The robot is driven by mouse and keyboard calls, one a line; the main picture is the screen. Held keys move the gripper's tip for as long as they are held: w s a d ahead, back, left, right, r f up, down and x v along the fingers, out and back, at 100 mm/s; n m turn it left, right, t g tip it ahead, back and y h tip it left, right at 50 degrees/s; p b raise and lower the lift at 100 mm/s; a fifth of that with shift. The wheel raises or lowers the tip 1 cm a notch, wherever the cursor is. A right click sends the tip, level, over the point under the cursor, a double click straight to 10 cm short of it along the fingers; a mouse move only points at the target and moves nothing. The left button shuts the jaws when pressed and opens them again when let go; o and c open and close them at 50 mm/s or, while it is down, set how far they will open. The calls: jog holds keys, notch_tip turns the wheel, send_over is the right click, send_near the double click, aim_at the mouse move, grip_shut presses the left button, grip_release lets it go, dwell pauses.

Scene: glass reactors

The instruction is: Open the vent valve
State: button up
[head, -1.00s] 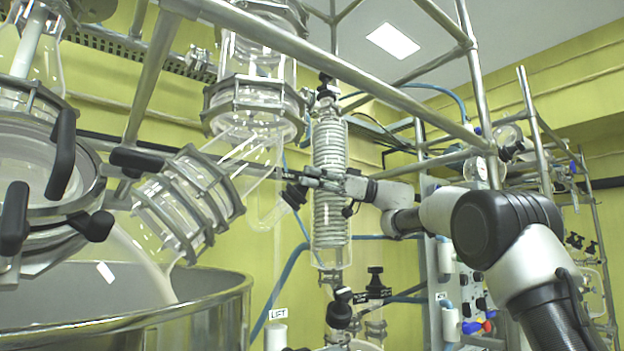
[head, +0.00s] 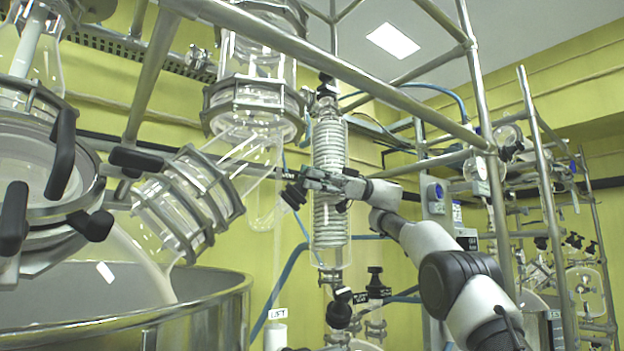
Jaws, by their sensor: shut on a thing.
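A black valve knob (head: 293,197) sits at the end of a clear glass side arm, just left of the coiled glass condenser (head: 329,225). I take it as the vent valve; no readable label shows on it. My gripper (head: 299,181) reaches in from the right, across the front of the condenser, and its jaws are shut at the knob. The fingers hide part of the knob, so the exact contact and its turn angle are hard to see.
Metal frame bars (head: 350,70) cross above my arm. Other black knobs (head: 339,308) with small labels stand below the condenser. A large steel vessel (head: 235,310) and clamped glass joints (head: 190,205) fill the left.

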dwell(0.4)
jog(key=o, duration=1.1)
jog(key=shift+c, duration=0.2)
jog(key=shift+s+r+m+t, duration=0.1)
jog(key=shift+m+t, duration=0.3)
jog(key=shift+t, duration=0.1)
